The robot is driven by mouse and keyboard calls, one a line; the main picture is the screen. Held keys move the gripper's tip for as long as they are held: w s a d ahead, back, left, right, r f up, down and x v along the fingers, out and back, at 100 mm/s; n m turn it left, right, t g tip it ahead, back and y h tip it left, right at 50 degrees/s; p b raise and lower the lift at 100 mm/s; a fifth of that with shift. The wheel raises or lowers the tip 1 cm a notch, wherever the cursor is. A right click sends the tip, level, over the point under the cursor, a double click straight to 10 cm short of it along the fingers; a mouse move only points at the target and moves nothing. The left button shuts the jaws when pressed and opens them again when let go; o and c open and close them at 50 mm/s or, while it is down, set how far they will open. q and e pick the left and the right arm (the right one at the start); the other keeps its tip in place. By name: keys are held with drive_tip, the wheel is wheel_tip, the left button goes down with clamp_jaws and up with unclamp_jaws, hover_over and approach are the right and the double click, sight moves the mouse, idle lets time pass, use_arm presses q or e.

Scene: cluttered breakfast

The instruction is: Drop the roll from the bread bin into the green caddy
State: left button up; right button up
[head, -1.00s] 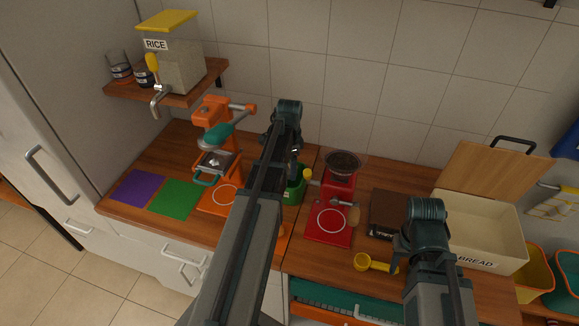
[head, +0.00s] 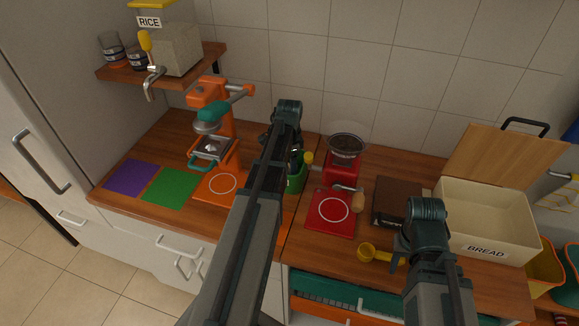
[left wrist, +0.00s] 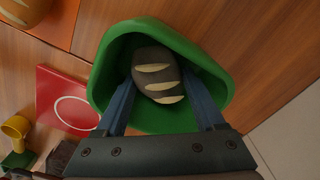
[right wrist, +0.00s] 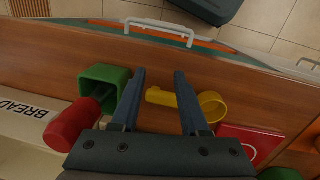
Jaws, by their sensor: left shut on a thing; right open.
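The roll (left wrist: 158,72), dark brown with pale slashes, sits between the fingers of my left gripper (left wrist: 158,90), which is shut on it. In the left wrist view the roll is over or within the mouth of the green caddy (left wrist: 215,66); its exact height is hard to tell. In the head view the caddy (head: 297,181) is partly hidden by my left arm. The bread bin (head: 485,219) stands at the right with its wooden lid (head: 505,160) raised. My right gripper (right wrist: 160,72) is open and empty above the counter, near the yellow scoop (right wrist: 208,106).
A red grinder (head: 341,170) on a red mat (head: 330,222) stands right of the caddy. An orange coffee press (head: 222,140) is on its left. A green box with a red cylinder (right wrist: 70,125) is near my right gripper.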

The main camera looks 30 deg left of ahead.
use_arm(q)
drive_tip(key=shift+f+b, duration=0.65)
drive_tip(key=shift+f, duration=0.05)
use_arm(e)
drive_tip(key=shift+f, duration=0.65)
use_arm(q)
drive_tip(key=o, duration=1.3)
drive_tip(key=shift+r, duration=0.1)
use_arm(e)
drive_tip(key=shift+r, duration=0.1)
use_arm(q)
drive_tip(key=shift+o, duration=0.2)
drive_tip(key=shift+r, duration=0.1)
use_arm(e)
drive_tip(key=shift+r, duration=0.1)
use_arm(q)
wheel_tip(320, 180, up, 14)
drive_tip(key=p, duration=1.4)
use_arm(e)
wheel_tip(320, 180, up, 14)
drive_tip(key=shift+f, duration=0.2)
use_arm(q)
drive_tip(key=shift+f, duration=0.2)
